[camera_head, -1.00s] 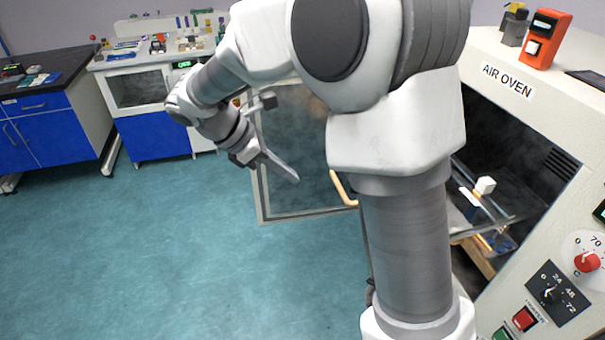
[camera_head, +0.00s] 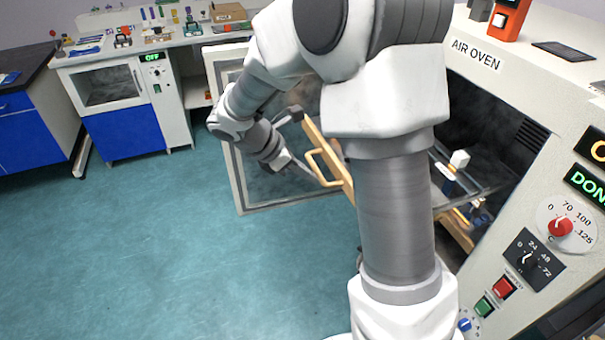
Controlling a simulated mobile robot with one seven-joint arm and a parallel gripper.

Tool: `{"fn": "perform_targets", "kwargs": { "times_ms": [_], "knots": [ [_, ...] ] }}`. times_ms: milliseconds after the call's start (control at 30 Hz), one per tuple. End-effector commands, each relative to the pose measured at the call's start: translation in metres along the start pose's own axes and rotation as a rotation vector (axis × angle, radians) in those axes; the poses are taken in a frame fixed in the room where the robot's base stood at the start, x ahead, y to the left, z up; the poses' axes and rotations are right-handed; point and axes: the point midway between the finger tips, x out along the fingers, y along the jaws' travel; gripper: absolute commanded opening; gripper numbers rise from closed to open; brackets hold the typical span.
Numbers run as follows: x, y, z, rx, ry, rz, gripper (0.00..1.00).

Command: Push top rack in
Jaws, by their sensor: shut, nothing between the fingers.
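The rack's light wooden front (camera_head: 335,158), with a loop handle (camera_head: 318,168), stands out in front of the oven (camera_head: 478,55). My arm hides the middle of the rack. Its inner part, a glassy or metal shelf (camera_head: 470,197) with a small white block (camera_head: 459,158) and a blue item on it, shows right of my arm inside the oven. My gripper (camera_head: 308,176) is shut and empty, its fingertips close to the left side of the handle. I cannot tell whether they touch it. A lower wooden edge (camera_head: 455,230) shows beneath the shelf.
The oven's glass door (camera_head: 240,185) hangs open behind my gripper. The control panel with dials (camera_head: 560,227) is at the right. A white bench (camera_head: 185,45) with small tools and a blue cabinet (camera_head: 125,133) stand at the back left. The teal floor at left is clear.

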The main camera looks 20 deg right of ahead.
Motion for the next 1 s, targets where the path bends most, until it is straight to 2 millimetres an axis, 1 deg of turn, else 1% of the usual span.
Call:
{"fn": "perform_targets", "kwargs": {
  "times_ms": [267,367,467,567,667,1000],
  "knots": [
    [0.001,0.000,0.002,0.000,0.000,-0.001,0.00],
    [0.004,-0.001,0.007,0.000,-0.001,-0.002,0.00],
    [0.013,-0.001,0.018,0.002,-0.001,-0.003,0.00],
    [0.024,-0.002,0.033,0.003,-0.002,-0.004,0.00],
    [0.039,-0.003,0.053,0.004,-0.002,-0.005,0.00],
    [0.101,-0.005,0.128,0.004,-0.001,-0.006,0.00]
  ]
}}
